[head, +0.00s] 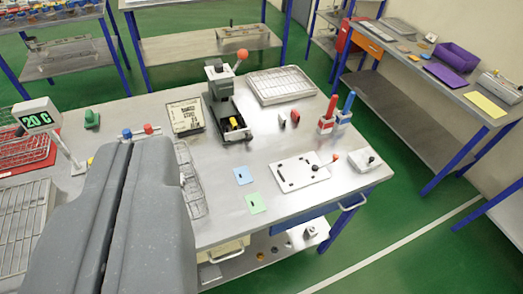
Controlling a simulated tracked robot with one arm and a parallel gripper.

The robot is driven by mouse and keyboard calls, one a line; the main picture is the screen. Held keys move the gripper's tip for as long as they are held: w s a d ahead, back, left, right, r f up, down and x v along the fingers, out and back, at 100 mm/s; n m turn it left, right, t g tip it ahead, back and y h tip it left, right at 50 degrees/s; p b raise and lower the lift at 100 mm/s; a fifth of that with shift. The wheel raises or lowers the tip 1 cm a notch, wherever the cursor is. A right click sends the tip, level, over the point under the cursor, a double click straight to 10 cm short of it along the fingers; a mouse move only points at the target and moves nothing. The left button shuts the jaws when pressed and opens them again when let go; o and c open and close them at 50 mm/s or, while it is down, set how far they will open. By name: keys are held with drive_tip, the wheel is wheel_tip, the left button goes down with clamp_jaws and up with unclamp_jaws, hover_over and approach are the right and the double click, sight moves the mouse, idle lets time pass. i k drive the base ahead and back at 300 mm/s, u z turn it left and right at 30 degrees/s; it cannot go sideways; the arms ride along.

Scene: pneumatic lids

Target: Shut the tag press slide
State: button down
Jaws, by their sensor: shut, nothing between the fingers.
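The tag press (217,78) is a grey-green upright device with an orange ball on its lever, standing at the upper middle of the metal bench. Its slide (237,136) looks like a dark open tray sticking out from the press base toward the front of the bench. A yellow and black piece (236,123) lies in it.
Bench (220,210) is clear around the cards.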

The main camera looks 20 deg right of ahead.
sight(229, 135)
drive_tip(key=z, duration=0.35)
drive_tip(key=i, duration=1)
drive_tip(key=u, duration=0.05)
